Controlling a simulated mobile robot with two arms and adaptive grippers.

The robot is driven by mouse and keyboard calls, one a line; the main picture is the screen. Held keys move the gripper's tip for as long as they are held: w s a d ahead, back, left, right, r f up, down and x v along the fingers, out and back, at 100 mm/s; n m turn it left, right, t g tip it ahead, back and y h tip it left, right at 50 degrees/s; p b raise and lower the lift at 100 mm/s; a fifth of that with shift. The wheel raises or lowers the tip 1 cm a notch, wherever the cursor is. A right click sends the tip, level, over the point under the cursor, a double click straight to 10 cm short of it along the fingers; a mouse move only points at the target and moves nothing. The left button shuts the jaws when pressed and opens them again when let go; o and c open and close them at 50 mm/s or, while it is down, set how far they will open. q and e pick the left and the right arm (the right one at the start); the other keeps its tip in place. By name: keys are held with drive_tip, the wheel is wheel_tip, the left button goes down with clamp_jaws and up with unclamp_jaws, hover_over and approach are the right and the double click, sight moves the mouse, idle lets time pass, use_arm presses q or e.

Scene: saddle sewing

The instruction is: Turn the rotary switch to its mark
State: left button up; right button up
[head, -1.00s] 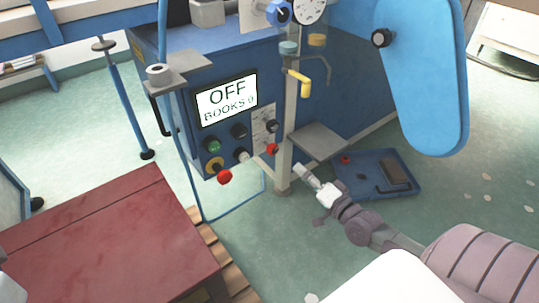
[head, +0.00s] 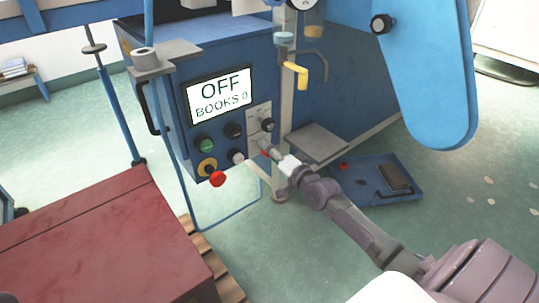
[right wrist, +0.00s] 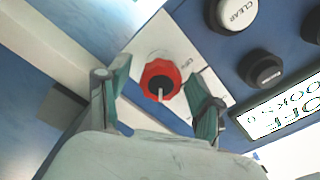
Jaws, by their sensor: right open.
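The rotary switch, a red knob with a black centre and a pale pointer (right wrist: 160,80), sits on a white label plate in the right wrist view. In the head view it is mostly hidden behind my right gripper (head: 267,149), low on the control panel. In the right wrist view my right gripper (right wrist: 158,100) is open, one finger on each side of the red knob. I cannot tell whether either finger touches it. The plate's mark is too small to read. The panel screen (head: 220,95) reads "OFF" and "BOOKS 0". My left gripper is not in view.
Nearby on the panel are a black knob (head: 268,125), a green button (head: 205,144), a white button (head: 238,157) and a red mushroom button (head: 217,179). A blue tray (head: 408,192) lies at right. A dark red box (head: 100,240) stands at front left.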

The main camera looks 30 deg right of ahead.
drive_tip(key=shift+w, duration=0.1)
drive_tip(key=c, duration=1.2)
drive_tip(key=shift+o, duration=0.2)
